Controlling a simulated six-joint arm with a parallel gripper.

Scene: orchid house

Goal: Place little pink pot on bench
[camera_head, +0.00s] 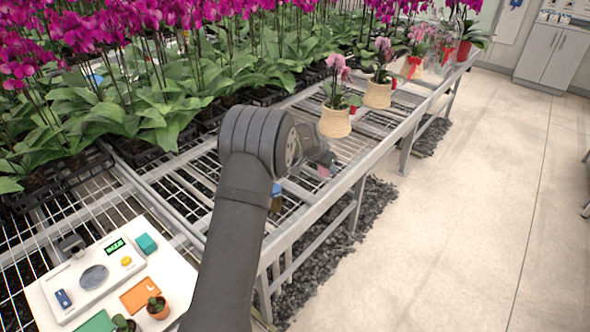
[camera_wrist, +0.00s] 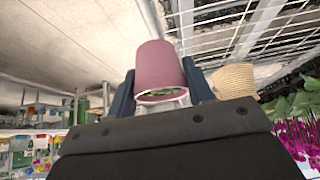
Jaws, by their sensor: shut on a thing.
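The little pink pot (camera_wrist: 160,70) sits between the two dark blue fingers of my gripper (camera_wrist: 160,90) in the wrist view. That view is upside down; the pot's rim points to the picture's bottom, so it looks about upright, with something green and pale inside. In the head view my gripper (camera_head: 322,160) is mostly hidden behind my arm, and only a small pinkish patch of the pot (camera_head: 323,171) shows. It is over the front part of the wire-mesh bench (camera_head: 351,147). I cannot tell whether the pot touches the mesh.
Potted orchids in woven baskets (camera_head: 335,122) stand farther along the bench. Dense magenta orchids (camera_head: 150,100) fill its back. A white board (camera_head: 64,310) with a scale, coloured mats and small potted plants lies at lower left. A small blue and brown thing (camera_head: 277,196) is partly behind my arm.

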